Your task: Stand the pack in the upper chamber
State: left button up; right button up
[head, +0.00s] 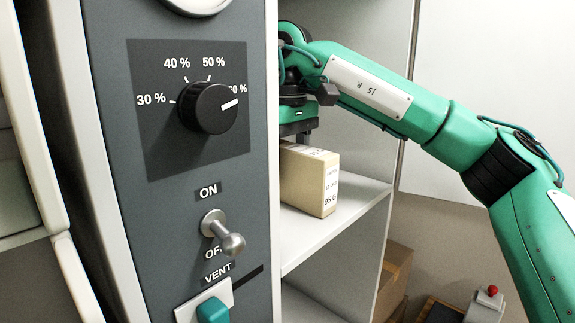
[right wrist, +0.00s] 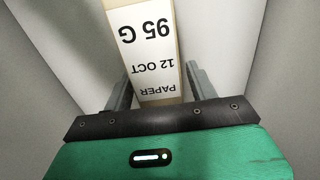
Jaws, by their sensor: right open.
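The pack (head: 312,180) is a cream box with a white label reading "PAPER 12 OCT 95 G". In the head view it rests on the white shelf (head: 335,222) of the upper chamber, its left part hidden behind the grey panel. My right gripper (head: 297,132) is above the pack's far end, mostly hidden by the panel. In the right wrist view the pack (right wrist: 149,50) reaches between the two fingers of my right gripper (right wrist: 160,85), which are open, with a finger on each side. My left gripper is not in view.
A grey control panel (head: 170,220) with a dial (head: 207,107), a lever switch (head: 222,232) and a teal vent knob (head: 213,310) stands close on the left. The lower chamber lies below the shelf. A cardboard box (head: 396,275) and a red-button box (head: 487,303) are at lower right.

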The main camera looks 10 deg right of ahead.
jog(key=shift+r+b, duration=0.4)
jog(key=shift+r, duration=3.25)
